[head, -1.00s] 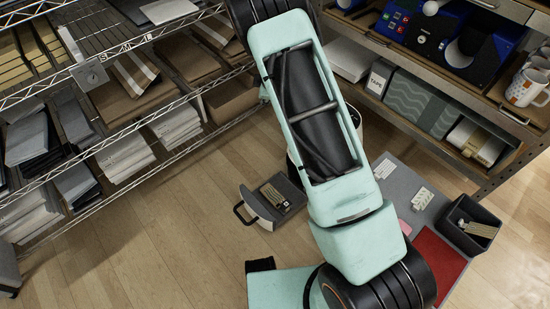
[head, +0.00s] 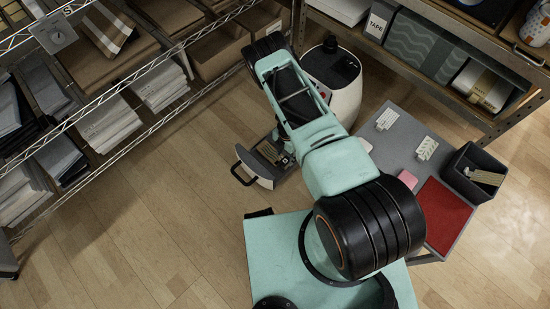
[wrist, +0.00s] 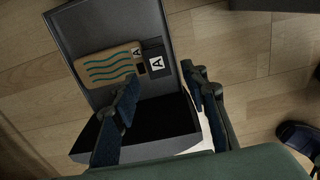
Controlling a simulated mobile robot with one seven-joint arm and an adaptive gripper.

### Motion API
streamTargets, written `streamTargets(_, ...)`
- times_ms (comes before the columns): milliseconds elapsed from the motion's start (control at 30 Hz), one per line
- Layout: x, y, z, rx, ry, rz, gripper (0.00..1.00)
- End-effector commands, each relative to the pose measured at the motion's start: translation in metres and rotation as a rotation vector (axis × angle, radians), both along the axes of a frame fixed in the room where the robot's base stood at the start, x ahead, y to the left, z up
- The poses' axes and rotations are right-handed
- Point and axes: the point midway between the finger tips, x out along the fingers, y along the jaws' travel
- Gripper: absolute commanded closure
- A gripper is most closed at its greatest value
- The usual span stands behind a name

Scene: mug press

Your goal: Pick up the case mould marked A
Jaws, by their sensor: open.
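In the wrist view, a flat tan mould (wrist: 105,66) with teal wavy lines and a white A label lies in a dark grey tray (wrist: 84,25). A dark piece with a second A label (wrist: 157,63) adjoins its right end; I cannot tell if they are one part. My gripper (wrist: 167,92) is open and empty. Its fingers show in front of the tray, near the mould's lower right, with nothing between them. In the head view the tray's pale front with a black handle (head: 243,166) shows beside my arm's end, and the mould is small and partly hidden.
Wire shelves (head: 110,95) stand left. Floor at lower left is clear.

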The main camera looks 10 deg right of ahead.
Motion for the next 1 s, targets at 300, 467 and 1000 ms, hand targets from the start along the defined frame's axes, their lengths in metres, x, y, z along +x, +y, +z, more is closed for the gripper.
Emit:
streamTargets(300,0.002,-0.001,-0.034,0.000,0.000,0.000,0.59)
streamTargets(467,0.004,-0.002,-0.059,0.000,0.000,0.000,0.59)
streamTargets(1000,0.005,-0.001,-0.069,0.000,-0.001,-0.001,0.76)
